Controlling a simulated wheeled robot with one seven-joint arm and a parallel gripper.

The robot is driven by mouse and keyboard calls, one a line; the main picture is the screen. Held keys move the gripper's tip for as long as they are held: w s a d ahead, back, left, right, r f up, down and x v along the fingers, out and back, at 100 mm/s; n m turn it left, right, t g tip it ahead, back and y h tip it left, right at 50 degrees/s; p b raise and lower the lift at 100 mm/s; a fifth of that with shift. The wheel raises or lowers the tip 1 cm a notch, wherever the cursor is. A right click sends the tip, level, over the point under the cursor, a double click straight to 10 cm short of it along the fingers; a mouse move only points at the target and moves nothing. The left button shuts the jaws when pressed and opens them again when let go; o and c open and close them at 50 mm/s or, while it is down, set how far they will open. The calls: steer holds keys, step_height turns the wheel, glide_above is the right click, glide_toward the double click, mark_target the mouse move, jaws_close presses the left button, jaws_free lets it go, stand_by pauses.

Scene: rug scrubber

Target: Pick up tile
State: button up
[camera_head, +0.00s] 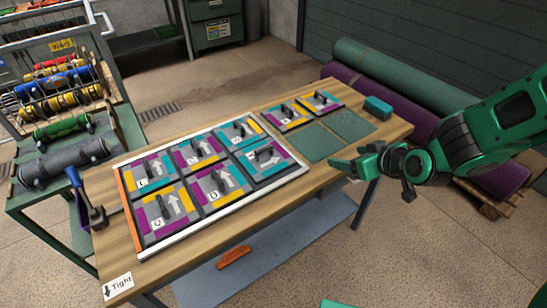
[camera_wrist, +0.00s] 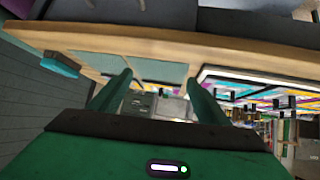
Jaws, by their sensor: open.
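Several patterned tiles, each with a dark handle, lie in a white-edged tray (camera_head: 218,213) on the wooden table; one is the near tile marked C (camera_head: 166,212). Two similar tiles, a left one (camera_head: 288,115) and a right one (camera_head: 321,102), lie outside the tray near the back edge. My gripper (camera_head: 347,164) is by the table's right front edge, to the right of the tray and apart from the tiles. In the wrist view my gripper (camera_wrist: 160,88) has its fingers spread with nothing between them; the tray and tiles show to the right.
Two plain green squares (camera_head: 315,142) (camera_head: 349,123) lie on the table (camera_head: 392,131) beside the loose tiles. A teal block (camera_head: 378,107) sits at the right end. Rolled rugs (camera_head: 405,80) lie behind. A green cart (camera_head: 60,200) with rolls stands left. An orange object (camera_head: 233,257) lies below the table.

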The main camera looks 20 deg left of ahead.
mark_target(265, 148)
steer(key=a, duration=0.2)
steer(key=s+a+f+y, duration=0.1)
steer(key=a, duration=0.2)
steer(key=a+n+y, duration=0.1)
steer(key=a, duration=0.2)
steer(key=shift+s+a+f+t, duration=0.25)
steer(key=shift+s+t, duration=0.05)
steer(key=shift+s, duration=0.05)
steer(key=s+a+y, duration=0.1)
steer(key=a, duration=0.1)
steer(key=s+a+y, duration=0.1)
steer(key=s+a, duration=0.1)
steer(key=a, duration=0.1)
steer(key=s+a+r, duration=0.1)
steer(key=a, duration=0.1)
steer(key=shift+s+a+r+n+y, duration=0.1)
steer(key=shift+s+a+n+y, duration=0.05)
steer(key=shift+a+n+y, duration=0.2)
steer(key=shift+s+a+t, duration=0.1)
steer(key=shift+a+t, duration=0.2)
steer(key=shift+a, duration=0.05)
steer(key=shift+x, duration=5.3)
steer(key=shift+s+a, duration=0.15)
steer(key=shift+s, duration=0.05)
steer(key=c, duration=1.4)
